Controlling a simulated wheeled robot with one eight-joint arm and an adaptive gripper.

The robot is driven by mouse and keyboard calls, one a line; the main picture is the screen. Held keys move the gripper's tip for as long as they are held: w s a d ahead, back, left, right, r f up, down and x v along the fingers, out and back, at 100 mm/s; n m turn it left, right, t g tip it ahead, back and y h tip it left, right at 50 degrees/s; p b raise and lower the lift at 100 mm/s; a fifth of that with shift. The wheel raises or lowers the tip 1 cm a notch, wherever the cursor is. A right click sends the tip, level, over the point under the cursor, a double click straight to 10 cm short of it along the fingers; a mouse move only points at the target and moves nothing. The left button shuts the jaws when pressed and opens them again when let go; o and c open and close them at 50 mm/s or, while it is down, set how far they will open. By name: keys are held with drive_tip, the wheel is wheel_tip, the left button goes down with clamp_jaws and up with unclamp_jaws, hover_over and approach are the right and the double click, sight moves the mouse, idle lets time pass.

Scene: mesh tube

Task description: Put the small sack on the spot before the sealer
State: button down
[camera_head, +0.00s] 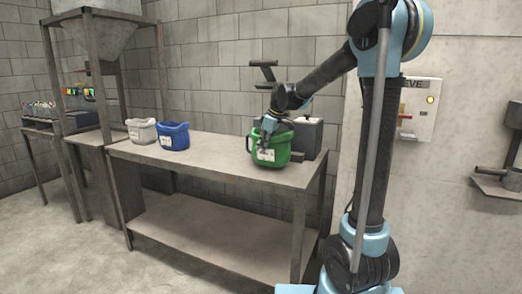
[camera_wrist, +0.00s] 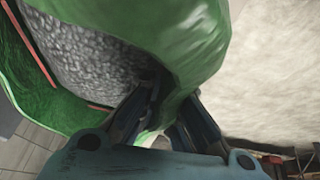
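A green open sack (camera_head: 271,156) with a white label stands at the right end of the table, directly in front of a grey box with a black lever (camera_head: 306,139), which looks like the sealer. I cannot tell whether its base bears on the table. My gripper (camera_head: 266,138) reaches down onto the sack's rim from above. In the wrist view my gripper (camera_wrist: 168,105) has one finger inside the sack against grey granular filling (camera_wrist: 85,50) and one outside, with the green wall (camera_wrist: 185,45) pinched between them. The fingertips are partly hidden by the fabric.
A white sack (camera_head: 141,131) and a blue sack (camera_head: 173,136) stand at the left part of the table (camera_head: 215,164). The table middle is clear. A metal hopper frame (camera_head: 95,45) stands at left. A wall panel (camera_head: 418,108) is at right.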

drive_tip(key=shift+w+d, duration=0.25)
drive_tip(key=shift+w, duration=0.5)
drive_tip(key=shift+w+d, duration=0.25)
drive_tip(key=shift+w, duration=0.45)
drive_tip(key=shift+s+f, duration=0.1)
drive_tip(key=shift+f, duration=0.95)
drive_tip(key=c, duration=1.7)
unclamp_jaws()
